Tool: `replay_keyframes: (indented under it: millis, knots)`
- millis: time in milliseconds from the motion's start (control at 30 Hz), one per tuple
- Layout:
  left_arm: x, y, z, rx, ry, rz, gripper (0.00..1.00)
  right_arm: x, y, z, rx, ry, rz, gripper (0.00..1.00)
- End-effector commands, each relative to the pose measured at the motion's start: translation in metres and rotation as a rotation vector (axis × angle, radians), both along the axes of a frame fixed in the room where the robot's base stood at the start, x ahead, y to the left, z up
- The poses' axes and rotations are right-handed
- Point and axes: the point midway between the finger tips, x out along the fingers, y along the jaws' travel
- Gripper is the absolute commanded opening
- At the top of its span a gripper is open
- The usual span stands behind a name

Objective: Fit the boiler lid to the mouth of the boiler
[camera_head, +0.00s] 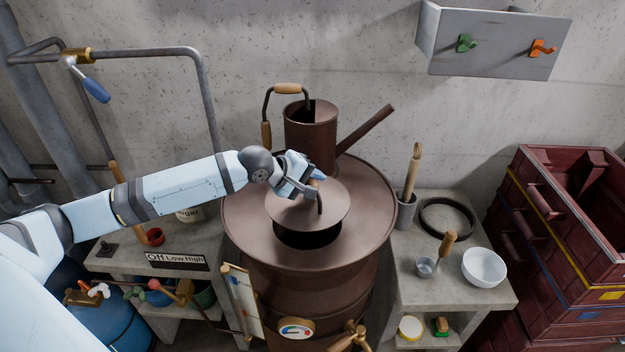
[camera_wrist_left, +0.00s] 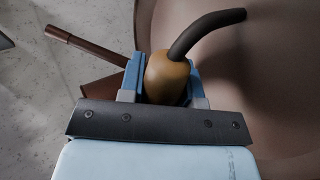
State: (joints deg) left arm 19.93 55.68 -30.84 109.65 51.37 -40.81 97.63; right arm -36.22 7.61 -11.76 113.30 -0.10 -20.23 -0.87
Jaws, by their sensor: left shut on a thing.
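The brown boiler (camera_head: 255,232) stands in the middle of the head view, with its dark round mouth (camera_head: 308,238) in its top. The brown, disc-shaped boiler lid (camera_head: 330,208) is above the mouth, towards its back, and covers the far part of it from view. The front part of the mouth is open. My left gripper (camera_head: 308,187) is shut on the lid's wooden handle, which also shows between the fingers in the left wrist view (camera_wrist_left: 168,78) with its dark curved bracket. Whether the lid touches the boiler top I cannot tell. My right gripper is not in view.
A brown watering can (camera_head: 311,135) with a long spout stands behind the lid. A right-hand counter holds a black ring (camera_head: 447,218), a ladle (camera_head: 427,267) and a white bowl (camera_head: 484,267). Dark red crates (camera_head: 560,240) stand at the far right. A pipe (camera_head: 205,90) rises at the left.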

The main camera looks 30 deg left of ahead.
Motion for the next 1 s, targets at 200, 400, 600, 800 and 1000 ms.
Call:
replay_keyframes:
  millis: [200,400,600,800,1000]
  knots:
    - [0.0,0.002,-0.008,0.002,0.0,0.004,0.0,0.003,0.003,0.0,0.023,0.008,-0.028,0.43]
    - [0.0,0.001,-0.028,0.001,0.001,0.004,0.0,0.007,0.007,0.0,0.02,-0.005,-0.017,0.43]
    - [0.0,0.002,-0.047,0.001,0.001,0.004,0.0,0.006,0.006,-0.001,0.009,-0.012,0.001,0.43]
    - [0.0,0.002,-0.053,0.002,-0.001,0.003,0.0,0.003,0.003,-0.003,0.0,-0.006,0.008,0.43]
    - [0.0,0.002,-0.053,0.002,-0.001,0.003,0.0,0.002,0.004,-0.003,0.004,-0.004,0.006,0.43]
